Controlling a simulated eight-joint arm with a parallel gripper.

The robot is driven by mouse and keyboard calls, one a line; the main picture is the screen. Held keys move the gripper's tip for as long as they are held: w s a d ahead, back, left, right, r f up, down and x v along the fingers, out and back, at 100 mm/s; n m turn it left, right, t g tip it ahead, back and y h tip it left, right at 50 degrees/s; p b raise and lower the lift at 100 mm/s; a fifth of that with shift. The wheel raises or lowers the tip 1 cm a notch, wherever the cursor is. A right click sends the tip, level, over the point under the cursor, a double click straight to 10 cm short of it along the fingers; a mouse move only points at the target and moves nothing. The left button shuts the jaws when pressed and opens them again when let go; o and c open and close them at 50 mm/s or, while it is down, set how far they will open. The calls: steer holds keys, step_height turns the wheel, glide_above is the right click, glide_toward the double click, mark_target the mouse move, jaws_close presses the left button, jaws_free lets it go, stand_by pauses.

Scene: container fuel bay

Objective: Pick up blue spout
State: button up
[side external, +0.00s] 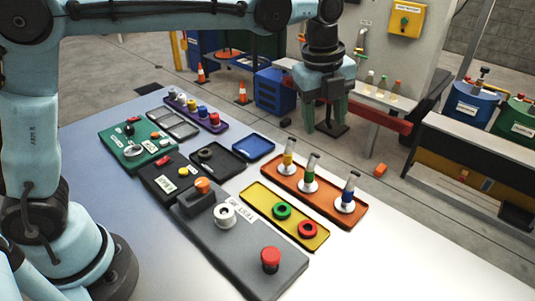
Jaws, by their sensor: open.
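The blue spout (349,189) stands upright at the right end of an orange tray (312,192). It has a white round base, a blue band and a grey tilted tube on top.
A yellow tray (262,219) with green and red rings lies in front of the orange tray. A grey block (222,258) with a red button is nearer. Small trays fill the table's left side; the table's right front is bare.

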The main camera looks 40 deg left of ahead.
mark_target(353, 174)
steer(key=w+d+f+m, duration=0.1)
steer(key=d+m, duration=0.1)
steer(key=m, duration=0.1)
steer(key=d+f+m+g, duration=0.1)
steer(key=d+f+m, duration=0.1)
steer(key=w+d+f+m, duration=0.1)
steer(key=d+m, duration=0.2)
steer(key=shift+w+f+m+g+y, duration=0.25)
steer(key=shift+w+m+g+y, duration=0.05)
steer(key=shift+w+g, duration=0.1)
step_height(353, 174, down, 7)
steer(key=shift+s+r, duration=0.1)
steer(key=shift+r, duration=0.05)
steer(key=shift+s+d+f, duration=0.15)
steer(key=shift+s+f, duration=0.05)
steer(key=shift+f, duration=1.15)
steer(key=shift+s+d+f, duration=0.1)
steer(key=shift+s+f, duration=0.05)
steer(key=shift+f, duration=1.15)
steer(key=shift+c, duration=0.3)
jaws_close()
